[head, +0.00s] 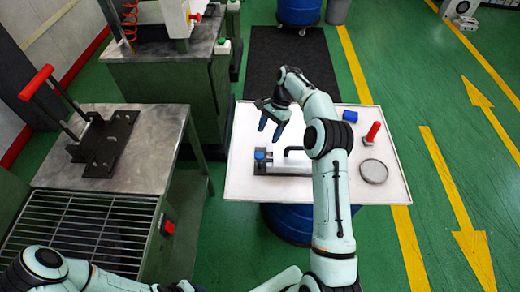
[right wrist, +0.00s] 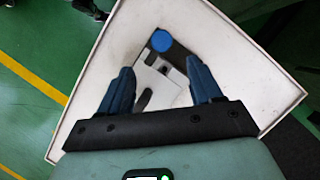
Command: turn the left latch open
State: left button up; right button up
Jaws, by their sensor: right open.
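A small metal mould fixture (head: 288,166) lies on the white-topped table. It has a round blue knob (head: 260,154) on a dark bracket at its left end and a black bent handle (head: 293,150) near its middle. I cannot tell which part is the left latch. My right gripper (head: 269,130) is open and empty above the fixture, with its blue fingers apart. In the right wrist view the blue knob (right wrist: 161,40) shows beyond and between the fingertips, and the black handle (right wrist: 145,99) lies between the fingers. My left arm shows at the bottom left; its gripper is not visible.
The white table (head: 240,186) also holds a blue cylinder (head: 350,116), a red-handled tool (head: 372,133) and a round grey disc (head: 374,171) at the right. A metal workbench (head: 140,165) with a red-handled press (head: 37,82) stands to the left.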

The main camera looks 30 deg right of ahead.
aim_at(260, 155)
jog(key=x, duration=1)
jog(key=shift+w, duration=0.15)
jog(key=shift+c, duration=0.3)
jog(key=c, duration=1)
